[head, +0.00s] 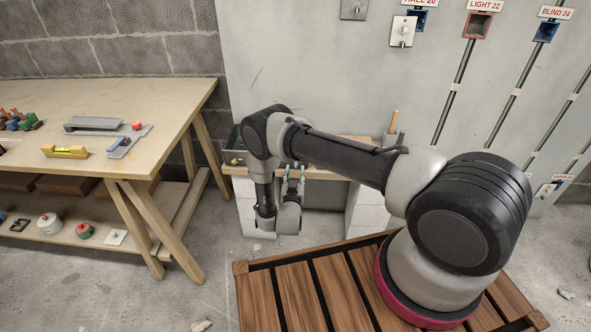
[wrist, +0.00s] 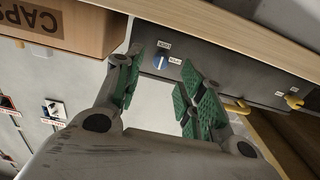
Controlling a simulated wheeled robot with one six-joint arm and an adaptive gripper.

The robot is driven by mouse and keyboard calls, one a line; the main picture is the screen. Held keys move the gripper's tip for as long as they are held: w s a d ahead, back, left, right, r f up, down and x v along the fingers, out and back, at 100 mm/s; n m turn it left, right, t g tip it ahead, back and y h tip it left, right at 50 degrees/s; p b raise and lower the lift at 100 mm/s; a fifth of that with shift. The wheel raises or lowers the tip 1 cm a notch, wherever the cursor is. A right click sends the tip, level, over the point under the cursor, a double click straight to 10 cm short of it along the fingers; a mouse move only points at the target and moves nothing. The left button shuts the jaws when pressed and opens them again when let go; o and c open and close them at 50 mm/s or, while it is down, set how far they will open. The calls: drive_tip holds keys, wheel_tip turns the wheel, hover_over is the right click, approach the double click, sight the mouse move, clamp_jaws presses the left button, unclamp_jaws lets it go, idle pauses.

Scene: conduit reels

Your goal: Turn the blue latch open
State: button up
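The blue latch (wrist: 160,63) shows in the wrist view as a small round blue knob with a pale mark, on a grey panel (wrist: 215,78). In the head view my gripper (head: 294,178) is at the small bench, partly behind my arm; the latch is not visible there.
Two yellow latches (wrist: 237,107) (wrist: 293,100) sit farther right on the panel. A box marked CAPS (wrist: 55,25) is close at upper left, and a wooden edge (wrist: 240,35) runs above the panel. A wooden workbench (head: 175,95) with tools stands left in the head view.

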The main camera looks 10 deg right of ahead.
drive_tip(key=shift+x, duration=1.75)
clamp_jaws()
drive_tip(key=shift+a+f+n, duration=0.1)
drive_tip(key=shift+n, duration=4.4)
drive_tip(key=shift+a+f+n, duration=0.1)
drive_tip(key=shift+n, duration=4.4)
